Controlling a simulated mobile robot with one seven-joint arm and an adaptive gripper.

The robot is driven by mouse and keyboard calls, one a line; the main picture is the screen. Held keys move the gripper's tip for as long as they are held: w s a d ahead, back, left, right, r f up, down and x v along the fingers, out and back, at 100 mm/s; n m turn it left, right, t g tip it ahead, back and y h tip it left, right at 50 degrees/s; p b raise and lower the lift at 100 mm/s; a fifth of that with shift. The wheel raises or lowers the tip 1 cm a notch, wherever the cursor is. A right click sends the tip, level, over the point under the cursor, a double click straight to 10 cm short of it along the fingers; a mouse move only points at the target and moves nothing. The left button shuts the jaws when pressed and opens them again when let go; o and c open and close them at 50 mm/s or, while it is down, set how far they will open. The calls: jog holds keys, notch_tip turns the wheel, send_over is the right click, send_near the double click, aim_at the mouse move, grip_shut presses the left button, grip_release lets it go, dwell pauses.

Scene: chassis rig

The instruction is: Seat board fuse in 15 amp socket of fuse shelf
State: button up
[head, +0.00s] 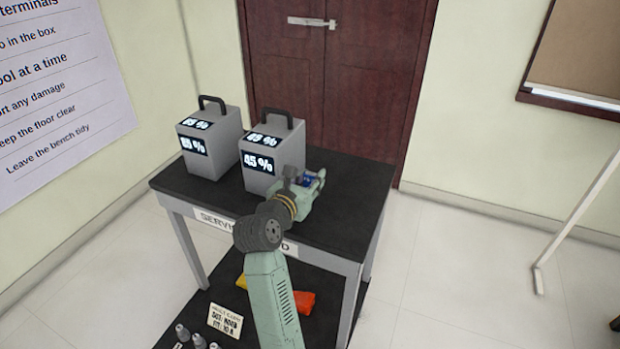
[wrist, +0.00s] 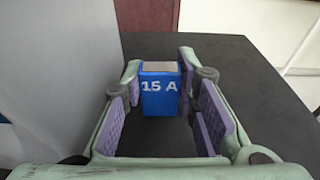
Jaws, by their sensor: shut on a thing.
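The board fuse (wrist: 160,92) is a blue block with a pale top, marked "15 A", in the wrist view. My gripper (wrist: 160,84) is shut on it, with a fingertip at each side. In the head view, my gripper (head: 309,182) is over the right part of the dark bench top, just right of a grey 45 % case. A bit of the blue fuse (head: 307,181) shows between its fingers. I cannot tell whether the fuse touches the bench. I cannot make out the fuse shelf or its 15 amp socket in either view.
Two grey handled cases, the left (head: 212,145) and the 45 % one (head: 272,150), stand on the dark-topped bench (head: 325,222). A small card (head: 225,320), grey knobbed parts (head: 198,340) and an orange item (head: 306,301) lie low down. A wooden door (head: 330,80) is behind.

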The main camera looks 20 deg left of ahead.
jog(key=o, duration=0.9)
jog(key=shift+f, duration=0.1)
